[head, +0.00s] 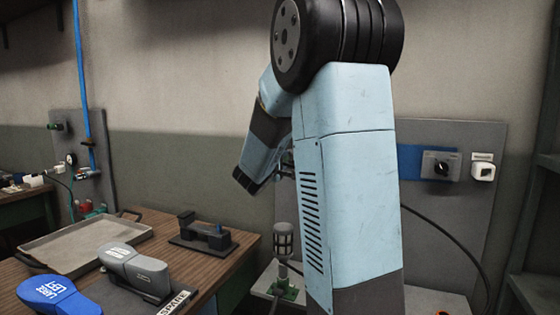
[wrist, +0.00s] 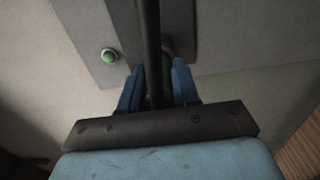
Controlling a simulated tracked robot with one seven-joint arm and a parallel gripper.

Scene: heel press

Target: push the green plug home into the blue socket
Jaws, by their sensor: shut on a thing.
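In the wrist view my gripper (wrist: 158,85) has its two blue fingers close together around a dark upright rod or cable (wrist: 149,40). A strip of green, which looks like the green plug (wrist: 167,70), shows between the fingers. The dark rod hides much of it. In the head view my own arm stands in front and hides the gripper and whatever it holds. I cannot make out the blue socket in either view. A blue panel (head: 412,160) shows on the grey board right of my arm, partly hidden by it.
A green round button (wrist: 110,57) sits on a grey panel in the wrist view. In the head view, a rotary switch (head: 440,166) and a white fitting (head: 483,170) are on the board.

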